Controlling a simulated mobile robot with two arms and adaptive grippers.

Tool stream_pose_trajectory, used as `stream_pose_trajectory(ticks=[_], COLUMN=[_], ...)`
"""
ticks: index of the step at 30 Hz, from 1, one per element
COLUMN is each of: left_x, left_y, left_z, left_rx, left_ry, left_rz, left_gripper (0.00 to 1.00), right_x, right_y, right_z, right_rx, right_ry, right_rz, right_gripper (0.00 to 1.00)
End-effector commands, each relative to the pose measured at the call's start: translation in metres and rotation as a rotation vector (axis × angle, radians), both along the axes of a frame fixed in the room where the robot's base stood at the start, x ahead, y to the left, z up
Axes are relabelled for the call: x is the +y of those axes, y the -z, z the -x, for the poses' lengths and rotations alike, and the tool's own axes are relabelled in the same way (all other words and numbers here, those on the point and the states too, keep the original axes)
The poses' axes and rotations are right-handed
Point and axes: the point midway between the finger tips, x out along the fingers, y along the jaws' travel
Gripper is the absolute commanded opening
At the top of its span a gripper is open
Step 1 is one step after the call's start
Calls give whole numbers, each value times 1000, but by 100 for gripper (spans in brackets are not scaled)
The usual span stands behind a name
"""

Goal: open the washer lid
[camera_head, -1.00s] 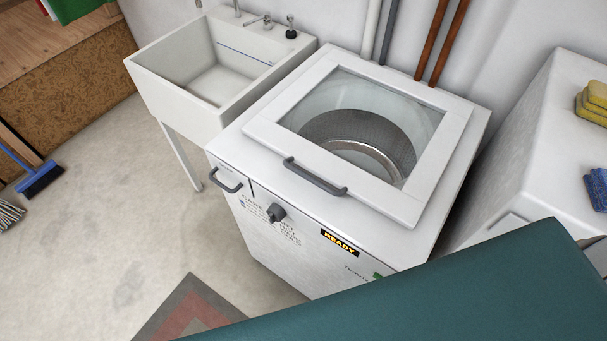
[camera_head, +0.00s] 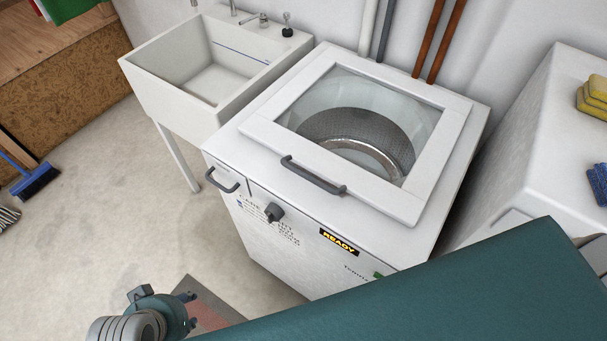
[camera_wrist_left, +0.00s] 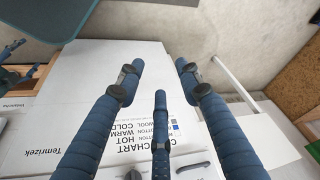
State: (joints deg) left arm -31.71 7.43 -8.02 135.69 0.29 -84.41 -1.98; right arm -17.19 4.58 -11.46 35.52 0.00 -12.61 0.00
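The white washer (camera_head: 290,232) stands in the middle of the head view. Its lid (camera_head: 390,199), a white frame around a glass pane, lies closed on top. A dark grey bar handle (camera_head: 313,175) is on the lid's front edge, and the drum shows through the glass. My left gripper (camera_head: 189,309) is low at the bottom left, in front of the washer and well apart from the handle. In the left wrist view its blue fingers (camera_wrist_left: 160,82) are spread and empty before the washer's front panel (camera_wrist_left: 95,75). Blue finger-like parts at that view's left edge may be my right gripper.
A white sink (camera_head: 195,75) stands left of the washer, and a white appliance (camera_head: 545,140) with sponges (camera_head: 597,90) stands to the right. A dark knob (camera_head: 273,212) and a small handle (camera_head: 222,181) stick out of the washer's front. Open floor lies at left.

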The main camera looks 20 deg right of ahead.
Motion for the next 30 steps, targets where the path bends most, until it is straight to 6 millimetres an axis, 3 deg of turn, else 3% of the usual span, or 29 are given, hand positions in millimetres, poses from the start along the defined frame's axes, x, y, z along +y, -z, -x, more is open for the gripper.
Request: stream_pose_trajectory(ticks=[1,2,9,15,21,25,30], left_x=[-10,-18,-87,-161,-226,-242,-251], left_y=[-20,-28,-67,-104,-140,-152,-156], left_z=[-13,-23,-89,-123,-122,-114,-113], left_rx=[-63,-104,-427,-774,-1190,-1354,-1421], left_ry=[82,148,630,1075,1489,1604,1639], left_rz=[-4,-9,-89,-233,-474,-588,-638], left_gripper=[36,36,36,36,36,36,36], right_x=[0,0,0,0,0,0,0], right_y=[1,1,1,1,1,1,-1], right_z=[0,0,0,0,0,0,0], right_rx=[0,0,0,0,0,0,0], right_ry=[0,0,0,0,0,0,0], right_rz=[0,0,0,0,0,0,0], right_gripper=[81,81,81,81,81,81,81])
